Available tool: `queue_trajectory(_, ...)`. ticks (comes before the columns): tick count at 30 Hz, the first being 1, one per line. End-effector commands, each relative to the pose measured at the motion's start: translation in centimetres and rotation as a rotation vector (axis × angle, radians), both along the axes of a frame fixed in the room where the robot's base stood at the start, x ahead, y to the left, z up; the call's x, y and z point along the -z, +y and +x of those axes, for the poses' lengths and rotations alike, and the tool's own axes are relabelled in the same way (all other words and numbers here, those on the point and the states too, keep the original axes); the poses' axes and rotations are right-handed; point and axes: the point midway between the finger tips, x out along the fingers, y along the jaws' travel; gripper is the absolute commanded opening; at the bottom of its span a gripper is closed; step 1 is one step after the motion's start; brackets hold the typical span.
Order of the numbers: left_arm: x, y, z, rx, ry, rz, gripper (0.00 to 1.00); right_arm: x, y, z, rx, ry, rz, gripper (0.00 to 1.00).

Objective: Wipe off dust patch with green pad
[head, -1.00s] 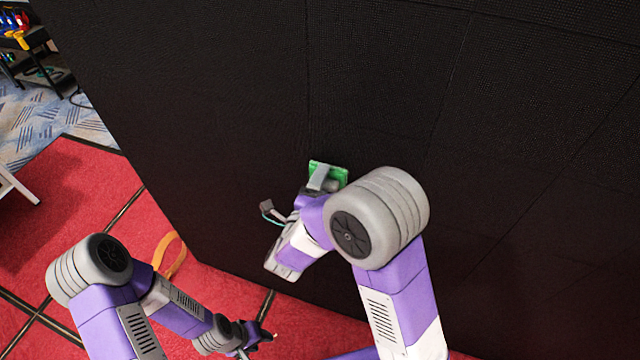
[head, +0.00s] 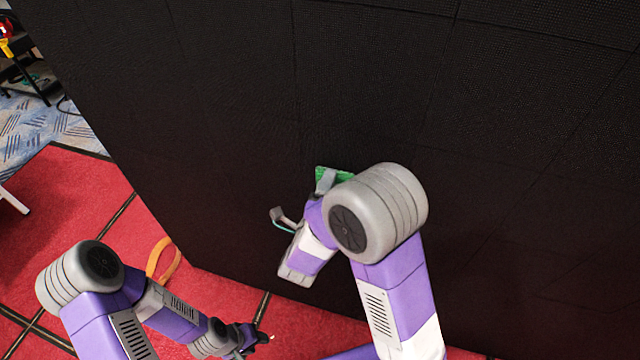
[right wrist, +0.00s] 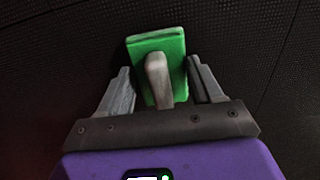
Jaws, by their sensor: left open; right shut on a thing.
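The green pad (right wrist: 172,45) with a grey handle (right wrist: 157,80) is in my right gripper (right wrist: 160,82), which is shut on it. In the head view the green pad (head: 322,174) shows close to the black video wall, partly hidden behind my right arm; I cannot tell whether it touches. My right gripper also shows in the head view (head: 326,184). My left gripper (head: 262,340) is open and empty, low over the red floor. No dust patch can be made out on the dark wall.
The black video wall (head: 230,110) fills most of the head view, with faint panel seams. Red floor (head: 60,215) with dark seams lies at left. An orange loop (head: 163,260) lies near the wall's foot. A dark stand with colourful items (head: 8,35) is at the far left.

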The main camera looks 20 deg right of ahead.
Motion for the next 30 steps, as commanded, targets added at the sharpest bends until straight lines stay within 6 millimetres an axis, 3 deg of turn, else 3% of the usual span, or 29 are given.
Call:
queue_trajectory(9, -0.9, 0.0, 0.0, 0.0, 0.0, 0.0, 0.43, -0.1, -0.3, 0.2, 0.0, -0.001, 0.0, 0.41)
queue_trajectory(21, -2.0, 0.0, 0.0, 0.0, 0.0, 0.0, 0.43, -0.2, 2.3, 2.3, -0.001, -0.002, 0.0, 0.41)
queue_trajectory(30, -2.1, 0.0, 0.0, 0.0, 0.0, 0.0, 0.43, -0.1, 2.8, 2.7, 0.0, -0.004, 0.001, 0.41)
